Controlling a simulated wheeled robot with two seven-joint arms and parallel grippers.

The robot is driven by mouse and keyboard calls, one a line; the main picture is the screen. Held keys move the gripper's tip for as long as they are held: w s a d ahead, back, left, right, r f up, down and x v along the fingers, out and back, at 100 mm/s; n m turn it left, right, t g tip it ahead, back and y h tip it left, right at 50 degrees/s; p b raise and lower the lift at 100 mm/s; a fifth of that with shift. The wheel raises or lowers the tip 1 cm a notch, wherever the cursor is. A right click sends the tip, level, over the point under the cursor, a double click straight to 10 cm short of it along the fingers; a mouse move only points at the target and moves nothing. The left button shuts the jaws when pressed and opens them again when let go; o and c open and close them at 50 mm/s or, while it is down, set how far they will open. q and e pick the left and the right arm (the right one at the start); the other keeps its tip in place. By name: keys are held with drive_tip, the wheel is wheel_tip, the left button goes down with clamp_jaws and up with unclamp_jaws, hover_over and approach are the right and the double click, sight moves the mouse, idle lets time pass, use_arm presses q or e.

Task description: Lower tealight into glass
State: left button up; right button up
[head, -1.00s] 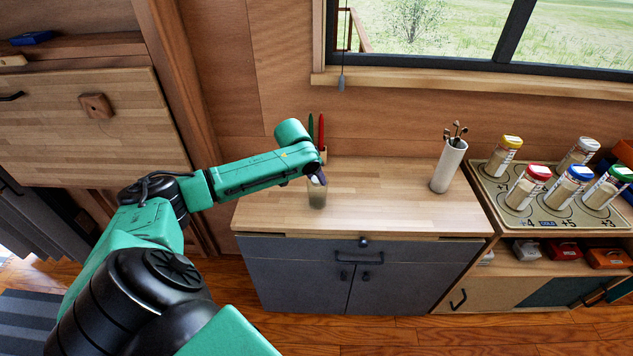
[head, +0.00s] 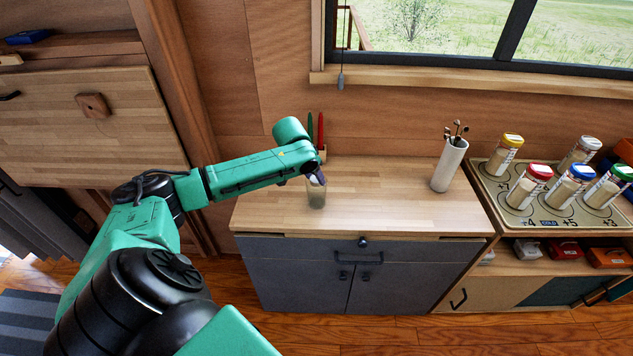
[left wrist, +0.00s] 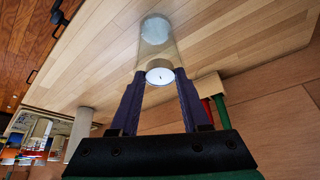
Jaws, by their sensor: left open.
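The clear glass (head: 316,194) stands upright on the wooden counter, with a pale layer at its bottom. It also shows in the left wrist view (left wrist: 156,42), upside down, its base away from me. The tealight (left wrist: 159,75), a small white disc with a dark wick, is at the glass's mouth between my left fingertips. How deep it sits is unclear. My left gripper (head: 317,179) points down at the glass from above. Its purple fingers (left wrist: 159,73) are open, one on each side of the tealight. My right gripper is not in view.
A holder with red and green candles (head: 320,131) stands just behind the glass, near the wall. A white cylinder (head: 449,165) with sticks stands right on the counter. Several spice jars (head: 528,187) sit on a tray further right. The counter between glass and cylinder is clear.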

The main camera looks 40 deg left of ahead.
use_arm(q)
drive_tip(key=b+v, duration=0.1)
drive_tip(key=v, duration=1.3)
drive_tip(key=shift+r, duration=0.15)
drive_tip(key=s+d+f+m+h, duration=0.1)
drive_tip(key=s+d+f+m, duration=0.2)
drive_tip(key=d+f, duration=0.55)
drive_tip(key=s+d+f+m+h, duration=0.2)
drive_tip(key=d+f+m, duration=0.1)
drive_tip(key=d+f, duration=0.55)
drive_tip(key=s+a+f+n+g+y, duration=0.1)
drive_tip(key=s+f+n+g+y, duration=0.2)
drive_tip(key=s, duration=0.7)
wheel_tip(320, 180, down, 25)
drive_tip(key=s, duration=0.3)
drive_tip(key=s+a+f, duration=0.1)
drive_tip(key=s+f, duration=0.5)
drive_tip(key=s, duration=0.2)
drive_tip(key=s+a+f+g, duration=0.1)
drive_tip(key=s+a+f, duration=0.1)
drive_tip(key=s+f, duration=0.5)
drive_tip(key=shift+s+a+f+h, duration=0.2)
drive_tip(key=shift+s+a+h, duration=0.1)
drive_tip(key=shift+s, duration=0.25)
